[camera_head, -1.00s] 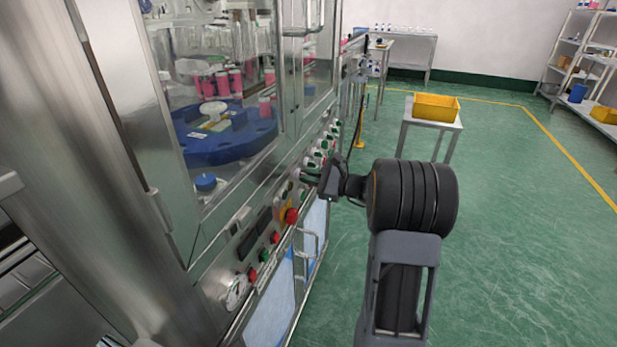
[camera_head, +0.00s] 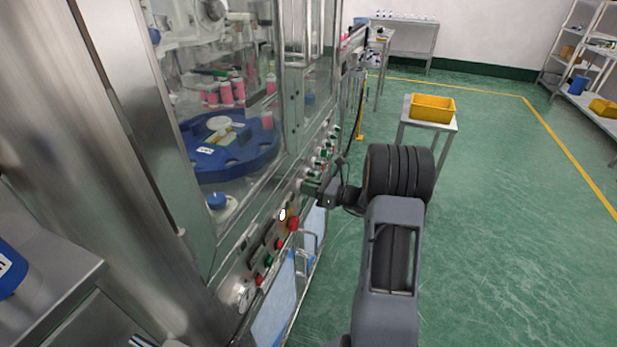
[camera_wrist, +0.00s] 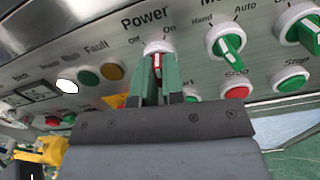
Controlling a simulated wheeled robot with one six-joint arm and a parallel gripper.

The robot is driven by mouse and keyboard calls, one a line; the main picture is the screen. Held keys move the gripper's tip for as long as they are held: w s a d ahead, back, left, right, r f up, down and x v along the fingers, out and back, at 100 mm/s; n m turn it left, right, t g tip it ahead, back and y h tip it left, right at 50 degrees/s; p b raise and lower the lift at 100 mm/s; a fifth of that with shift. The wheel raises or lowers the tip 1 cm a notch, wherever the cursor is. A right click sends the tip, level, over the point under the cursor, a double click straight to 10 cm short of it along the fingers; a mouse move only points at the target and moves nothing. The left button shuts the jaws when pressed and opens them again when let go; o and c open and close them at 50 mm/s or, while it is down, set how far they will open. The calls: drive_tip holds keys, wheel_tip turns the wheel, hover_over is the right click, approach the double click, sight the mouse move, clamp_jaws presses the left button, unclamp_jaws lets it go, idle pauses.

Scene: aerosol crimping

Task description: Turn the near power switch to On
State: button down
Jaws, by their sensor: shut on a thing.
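The power switch (camera_wrist: 157,61) sits under the word "Power" on the steel panel, with "Off" at its left and "On" at its right. It has a white collar and a red-and-white knob. My gripper (camera_wrist: 157,74) is shut on the knob, one green finger on each side. The fingers hide part of the knob, so I cannot tell for certain which label it points at. In the head view my gripper (camera_head: 308,188) is against the panel on the machine's front.
A green Hand/Auto switch (camera_wrist: 228,43) and a red stop button (camera_wrist: 236,92) are close to the right. A red knob (camera_head: 293,223) sits nearer me on the panel. A metal handle (camera_head: 308,243) juts out below.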

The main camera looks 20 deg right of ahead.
drive_tip(key=shift+m+p, duration=2.15)
drive_tip(key=shift+m, duration=0.05)
drive_tip(key=c, duration=1.2)
unclamp_jaws()
drive_tip(key=b+v, duration=0.1)
drive_tip(key=v, duration=1.3)
drive_tip(key=shift+a, duration=0.1)
